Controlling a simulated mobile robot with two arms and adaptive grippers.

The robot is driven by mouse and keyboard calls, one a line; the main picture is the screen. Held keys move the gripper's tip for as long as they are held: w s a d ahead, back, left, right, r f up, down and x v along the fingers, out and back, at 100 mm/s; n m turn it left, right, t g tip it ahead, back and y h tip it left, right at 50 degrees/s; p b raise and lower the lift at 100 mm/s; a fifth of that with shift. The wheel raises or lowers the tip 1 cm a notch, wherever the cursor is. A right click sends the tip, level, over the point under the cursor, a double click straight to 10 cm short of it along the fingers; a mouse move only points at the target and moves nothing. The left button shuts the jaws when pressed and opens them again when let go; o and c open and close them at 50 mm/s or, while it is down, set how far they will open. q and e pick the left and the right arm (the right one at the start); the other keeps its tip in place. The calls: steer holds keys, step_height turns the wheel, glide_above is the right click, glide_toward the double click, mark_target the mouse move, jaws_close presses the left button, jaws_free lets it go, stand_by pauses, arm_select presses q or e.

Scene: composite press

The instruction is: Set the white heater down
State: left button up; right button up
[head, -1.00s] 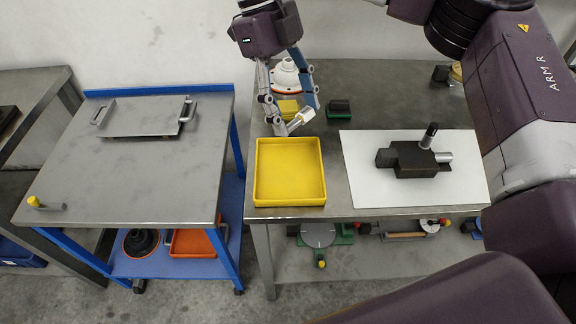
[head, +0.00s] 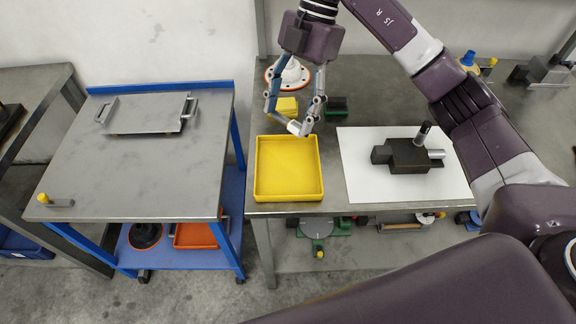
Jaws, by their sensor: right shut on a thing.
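My right gripper (head: 305,124) is over the back edge of the yellow tray (head: 261,188), its fingers pointing down. It is shut on a small pale piece, the white heater (head: 294,127), which shows only in part between the fingertips. I cannot tell whether the heater touches the tray's rim or hangs just above it. The floor of the tray looks empty. My left gripper is not in view.
A white cone on an orange-rimmed base (head: 290,76) and a yellow block (head: 286,106) stand behind the gripper. A dark block fixture (head: 407,157) lies on a white sheet (head: 372,190) to the right. A metal plate with handles (head: 145,115) lies on the left cart.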

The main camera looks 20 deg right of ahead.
step_height(320, 180, down, 19)
steer(key=p, duration=0.3)
steer(key=shift+f, duration=0.3)
steer(key=o, duration=1.2)
steer(key=shift+f, duration=0.1)
steer(key=shift+o, duration=0.2)
steer(key=b+v, duration=0.3)
steer(key=v, duration=0.9)
